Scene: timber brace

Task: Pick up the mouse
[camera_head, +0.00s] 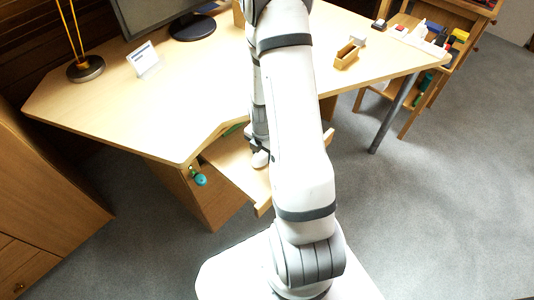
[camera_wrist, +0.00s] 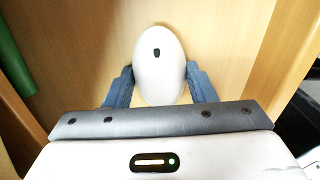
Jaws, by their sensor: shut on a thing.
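The mouse (camera_wrist: 160,66) is white and oval with a small dark scroll wheel. In the wrist view it sits between the two blue-grey fingers of my gripper (camera_wrist: 160,86), which touch its two sides. My gripper is shut on it. Below the mouse is the wooden surface of the pull-out shelf (camera_wrist: 228,62); I cannot tell whether the mouse rests on it or is just above it. In the head view a small white part of the mouse (camera_head: 260,159) shows at the end of my arm, over the shelf under the desk.
The desk (camera_head: 200,90) spreads above and around the shelf. A monitor (camera_head: 160,12), a white card stand (camera_head: 144,59) and a small wooden box (camera_head: 347,56) stand on it. A teal item (camera_head: 199,178) hangs by the shelf's left side. A green object (camera_wrist: 12,68) lies at the wrist view's left edge.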

